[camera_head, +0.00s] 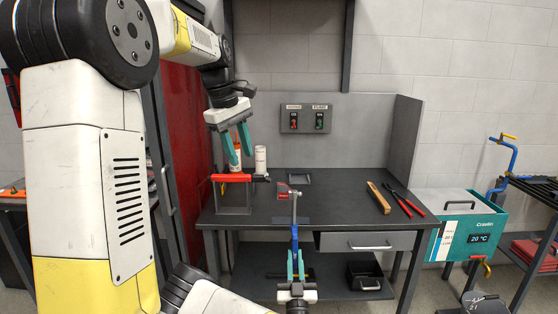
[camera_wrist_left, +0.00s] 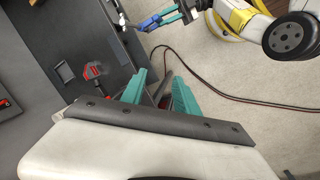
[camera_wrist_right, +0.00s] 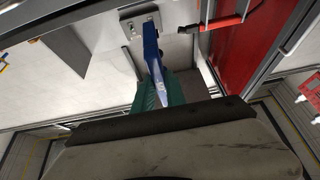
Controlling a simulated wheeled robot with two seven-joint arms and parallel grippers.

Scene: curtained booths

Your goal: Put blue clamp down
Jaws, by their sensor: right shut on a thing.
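The blue clamp (camera_head: 294,240) is held upright in front of the workbench (camera_head: 335,202). Its grey metal upper part overlaps the bench top in the head view; I cannot tell if it touches. My right gripper (camera_head: 296,268) is shut on its blue part, which also shows in the right wrist view (camera_wrist_right: 152,58) and the left wrist view (camera_wrist_left: 160,20). My left gripper (camera_head: 237,150) is open and empty above the bench's left side, near a white bottle; its parted fingers show in the left wrist view (camera_wrist_left: 157,94).
A red-and-grey frame tool (camera_head: 233,178) stands at the bench's left. A wooden bar (camera_head: 378,197) and red-handled pliers (camera_head: 406,203) lie at the right. The middle right of the bench top is clear. Another blue clamp (camera_head: 513,158) is on the right rack. A teal box (camera_head: 468,220) stands beside the bench.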

